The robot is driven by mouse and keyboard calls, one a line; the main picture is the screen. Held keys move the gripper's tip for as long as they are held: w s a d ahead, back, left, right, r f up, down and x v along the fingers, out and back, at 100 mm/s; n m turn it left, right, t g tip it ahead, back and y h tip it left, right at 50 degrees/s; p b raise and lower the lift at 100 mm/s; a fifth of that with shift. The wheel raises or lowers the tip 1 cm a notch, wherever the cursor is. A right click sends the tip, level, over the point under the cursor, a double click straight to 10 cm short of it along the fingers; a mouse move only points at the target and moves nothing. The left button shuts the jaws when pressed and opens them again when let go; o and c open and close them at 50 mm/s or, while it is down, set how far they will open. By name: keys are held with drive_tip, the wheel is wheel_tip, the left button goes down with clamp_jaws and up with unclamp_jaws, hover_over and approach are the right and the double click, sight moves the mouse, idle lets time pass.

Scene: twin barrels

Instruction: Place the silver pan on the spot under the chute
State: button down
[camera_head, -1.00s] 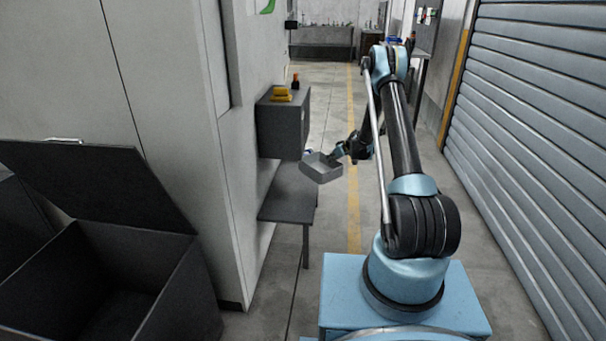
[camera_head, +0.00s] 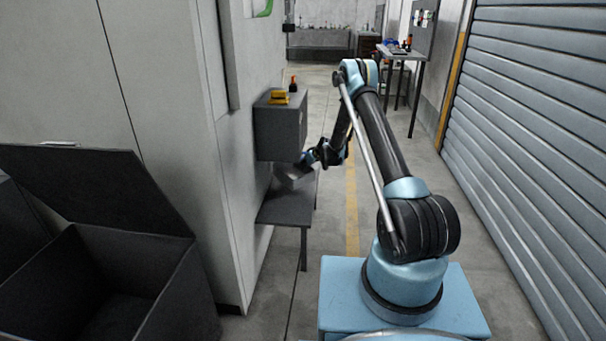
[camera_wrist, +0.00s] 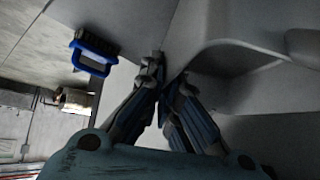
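The silver pan (camera_head: 292,176) is a small grey open tray at the end of my arm. It is over the low dark table (camera_head: 285,210), just below the grey wall box (camera_head: 280,130), which may be the chute. I cannot tell whether the pan touches the table. My gripper (camera_head: 304,162) is at the pan's near right side. In the wrist view, the fingers (camera_wrist: 165,85) come together at the edge of the pan (camera_wrist: 225,70), whose grey walls fill the upper right. The spot under the chute is not clearly visible.
Yellow and orange items (camera_head: 280,97) sit on the wall box. An open dark bin (camera_head: 100,280) stands at left, a slatted shutter (camera_head: 530,140) at right. The aisle floor (camera_head: 340,240) is clear.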

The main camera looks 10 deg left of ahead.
sight(301, 172)
drive_tip(key=shift+a+f, duration=0.1)
drive_tip(key=shift+f, duration=1.7)
drive_tip(key=shift+a+f, duration=0.25)
drive_tip(key=shift+a, duration=0.1)
drive_tip(key=c, duration=1.8)
unclamp_jaws()
drive_tip(key=shift+r, duration=0.1)
